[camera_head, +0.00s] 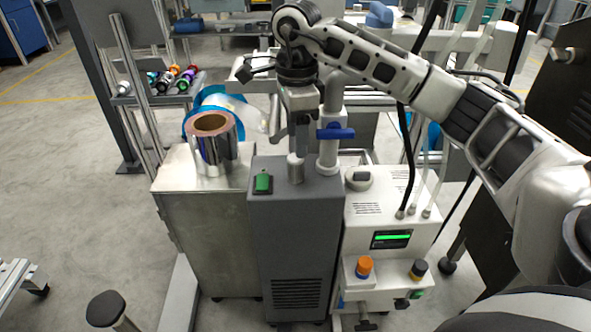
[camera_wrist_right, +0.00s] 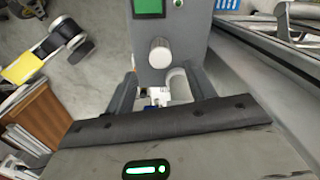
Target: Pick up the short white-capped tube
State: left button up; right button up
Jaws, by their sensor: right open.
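The short white-capped tube (camera_head: 296,168) stands upright on top of a dark grey cabinet (camera_head: 290,222). In the right wrist view the tube's round white cap (camera_wrist_right: 160,52) shows just beyond the fingertips, between the lines of the two fingers. My right gripper (camera_head: 298,145) points down above the tube in the head view. Its fingers are apart and empty, and the right wrist view shows the open gap (camera_wrist_right: 160,78). I cannot tell the exact height between fingertips and cap. My left gripper is in neither view.
A taller white pipe with a blue valve handle (camera_head: 336,134) stands close to the tube's right. A green switch (camera_head: 263,183) lies to its left on the cabinet. A shiny foil roll (camera_head: 214,145) stands on the metal cabinet at left. A white machine (camera_head: 385,235) adjoins at right.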

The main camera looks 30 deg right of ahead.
aim_at(295, 169)
notch_tip(295, 169, down, 5)
jog(key=shift+a+r+b, duration=0.1)
jog(key=shift+r+b, duration=0.05)
jog(key=shift+b, duration=0.4)
jog(key=shift+w, duration=0.1)
jog(key=c, duration=1.1)
jog(key=shift+r, duration=0.1)
